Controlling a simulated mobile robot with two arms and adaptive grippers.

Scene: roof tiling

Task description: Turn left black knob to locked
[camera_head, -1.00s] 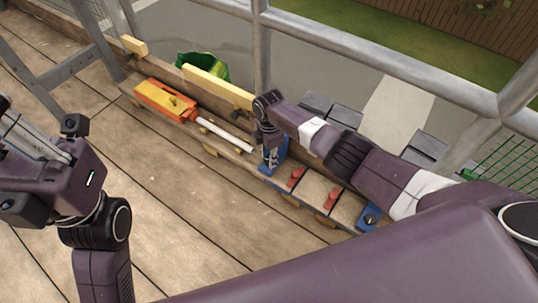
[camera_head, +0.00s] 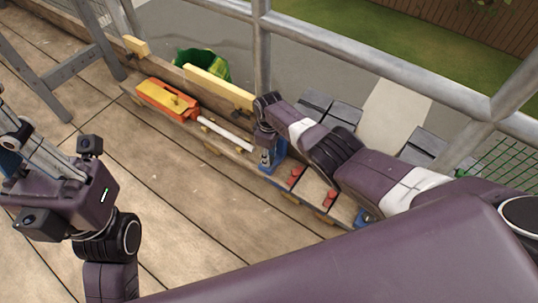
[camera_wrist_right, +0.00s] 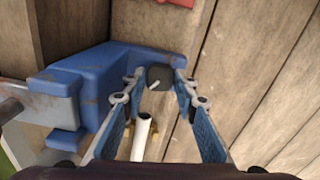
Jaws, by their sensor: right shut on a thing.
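The left black knob (camera_wrist_right: 160,77) shows in the right wrist view on a worn blue bracket (camera_wrist_right: 88,80). Its pale pointer line is slanted. My right gripper (camera_wrist_right: 158,84) has its fingertips on either side of the knob and is shut on it. In the head view my right gripper (camera_head: 266,158) reaches down at the blue bracket (camera_head: 279,150), and the knob is hidden behind it. My left gripper (camera_head: 12,152) is at the left edge, away from the bracket. Its fingertips are partly cut off, so its opening is unclear.
An orange tool (camera_head: 167,97) and a white tube (camera_head: 222,133) lie along the plank, left of the bracket. Red handles (camera_head: 296,173) stand to its right. A second blue bracket (camera_head: 362,216) is mostly covered by my right arm. A metal railing (camera_head: 261,60) rises behind. The wooden deck (camera_head: 150,170) is clear.

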